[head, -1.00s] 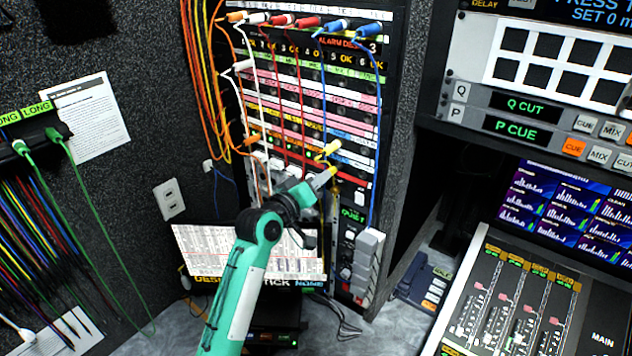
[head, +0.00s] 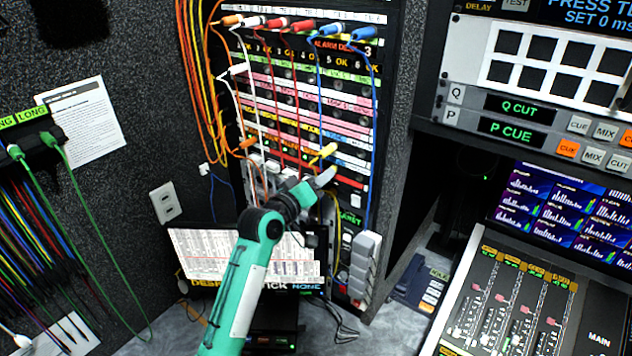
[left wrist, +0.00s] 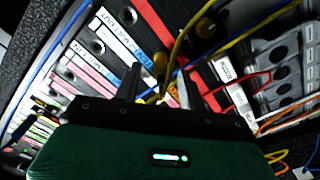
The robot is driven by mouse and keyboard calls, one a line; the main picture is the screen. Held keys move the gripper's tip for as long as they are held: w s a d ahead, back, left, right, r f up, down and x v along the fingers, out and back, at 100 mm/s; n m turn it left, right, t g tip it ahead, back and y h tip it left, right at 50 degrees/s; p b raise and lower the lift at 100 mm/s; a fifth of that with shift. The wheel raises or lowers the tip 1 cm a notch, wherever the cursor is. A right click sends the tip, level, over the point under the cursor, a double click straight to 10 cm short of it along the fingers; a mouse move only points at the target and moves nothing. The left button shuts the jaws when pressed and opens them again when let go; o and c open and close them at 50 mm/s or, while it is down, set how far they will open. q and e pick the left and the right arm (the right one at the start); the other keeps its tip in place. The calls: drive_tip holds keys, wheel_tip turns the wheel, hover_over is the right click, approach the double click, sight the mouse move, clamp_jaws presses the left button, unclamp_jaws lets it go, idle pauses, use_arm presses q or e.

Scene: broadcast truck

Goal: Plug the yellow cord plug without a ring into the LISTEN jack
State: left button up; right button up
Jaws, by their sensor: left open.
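A yellow plug (head: 325,152) shows at the lower rows of the jack panel, just above my left gripper (head: 322,180). A yellow cord (head: 336,212) hangs below, beside the gripper. A yellow cord crosses near that gap. My left gripper (left wrist: 158,90) is open, its fingers apart. I cannot tell which plug has a ring or whether either is fully seated. The LISTEN label is not readable. My right gripper is out of view.
Orange, white, red and blue cords (head: 372,130) hang across the panel around the gripper. A grey module (head: 366,265) juts out below right. A screen (head: 215,255) stands behind my left arm. A mixing console (head: 510,305) is at the right.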

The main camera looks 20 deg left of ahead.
use_arm(q)
drive_tip(key=b+v, duration=0.5)
drive_tip(key=v, duration=0.8)
drive_tip(key=shift+s+a, duration=0.15)
drive_tip(key=shift+s, duration=0.2)
